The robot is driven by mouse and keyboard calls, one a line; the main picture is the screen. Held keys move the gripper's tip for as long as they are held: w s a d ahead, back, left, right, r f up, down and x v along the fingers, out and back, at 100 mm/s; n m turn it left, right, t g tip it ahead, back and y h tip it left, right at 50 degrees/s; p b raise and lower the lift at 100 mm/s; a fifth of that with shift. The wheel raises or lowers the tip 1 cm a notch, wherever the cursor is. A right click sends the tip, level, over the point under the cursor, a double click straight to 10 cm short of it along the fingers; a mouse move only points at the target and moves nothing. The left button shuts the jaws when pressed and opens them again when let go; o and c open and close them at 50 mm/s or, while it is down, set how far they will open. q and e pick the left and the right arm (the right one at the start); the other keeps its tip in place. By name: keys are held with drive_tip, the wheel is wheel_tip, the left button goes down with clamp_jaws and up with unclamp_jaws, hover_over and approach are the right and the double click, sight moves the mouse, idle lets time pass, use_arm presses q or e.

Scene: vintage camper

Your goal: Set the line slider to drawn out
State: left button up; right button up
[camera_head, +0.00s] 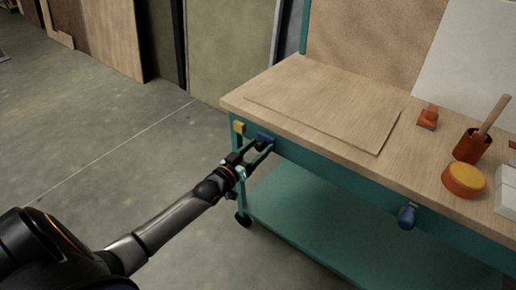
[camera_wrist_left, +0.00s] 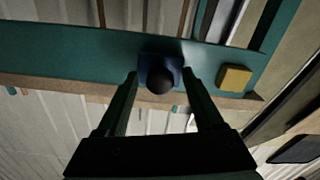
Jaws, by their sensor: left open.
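The workbench's teal front rail (camera_head: 325,165) carries a small blue block (camera_head: 265,138) near its left end, which looks like the slider. In the left wrist view this blue block (camera_wrist_left: 148,62) has a dark round knob (camera_wrist_left: 160,80) facing me. My left gripper (camera_head: 257,152) is open, with its fingers pointing at the rail. In the left wrist view the gripper (camera_wrist_left: 160,82) has one finger on each side of the blue block and knob; I cannot tell whether they touch. A yellow block (camera_head: 239,127) sits just left of it on the rail. My right gripper is not in view.
Another blue knob (camera_head: 407,215) sticks out farther right on the rail. On the wooden top lie a thin board (camera_head: 330,110), an orange piece (camera_head: 428,117), a red cup (camera_head: 471,146) and a round yellow-orange tin (camera_head: 463,180). The floor (camera_head: 110,130) at left is clear.

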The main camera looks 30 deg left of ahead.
use_arm(q)
clamp_jaws()
idle(0.4)
idle(0.9)
